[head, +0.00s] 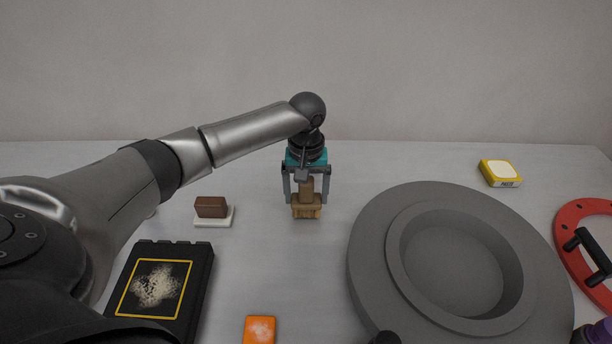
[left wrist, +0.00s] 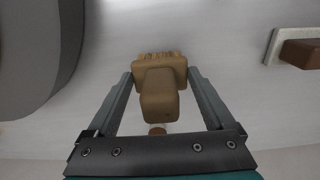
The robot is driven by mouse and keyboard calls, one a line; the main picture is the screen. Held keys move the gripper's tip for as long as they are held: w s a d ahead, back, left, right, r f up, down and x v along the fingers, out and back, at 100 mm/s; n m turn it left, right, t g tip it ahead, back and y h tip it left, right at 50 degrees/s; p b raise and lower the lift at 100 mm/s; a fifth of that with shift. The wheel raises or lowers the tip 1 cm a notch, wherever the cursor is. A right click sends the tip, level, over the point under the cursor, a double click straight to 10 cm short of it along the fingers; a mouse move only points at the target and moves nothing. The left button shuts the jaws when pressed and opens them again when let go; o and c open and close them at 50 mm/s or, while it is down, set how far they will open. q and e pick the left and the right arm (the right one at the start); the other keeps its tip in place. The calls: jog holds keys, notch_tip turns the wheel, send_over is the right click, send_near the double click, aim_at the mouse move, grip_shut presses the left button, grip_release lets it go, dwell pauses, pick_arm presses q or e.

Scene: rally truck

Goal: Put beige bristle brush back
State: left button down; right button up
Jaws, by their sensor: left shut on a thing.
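The beige bristle brush (head: 306,211) is upright, bristles down, between the fingers of my left gripper (head: 306,198), near the middle of the table. My left gripper is shut on it. In the left wrist view the brush (left wrist: 159,93) sits between the two fingers of the left gripper (left wrist: 159,75), its block and bristles at the top and its handle toward the camera. I cannot tell whether the bristles touch the table. My right gripper is not in view.
A brown block on a white base (head: 211,208) stands left of the brush. A black box with a yellow frame (head: 207,262) and an orange block (head: 259,330) lie nearer. A large grey ring (head: 365,265) is at right, with a yellow block (head: 500,173) and red wheel (head: 565,232) beyond.

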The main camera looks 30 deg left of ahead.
pick_arm(q)
jog(key=shift+f, duration=0.6)
grip_release()
jog(key=shift+f, duration=0.1)
jog(key=shift+f+b, duration=0.25)
jog(key=shift+b, duration=0.55)
jog(key=shift+r, duration=0.3)
jog(key=r+p, duration=0.1)
jog(key=r, duration=0.3)
jog(key=r+p, duration=0.1)
jog(key=r, duration=0.4)
jog(key=r+p, duration=0.2)
jog(key=r, duration=0.2)
jog(key=shift+s+d+r, duration=0.15)
jog(key=shift+d+r, duration=0.1)
jog(key=shift+r, duration=0.7)
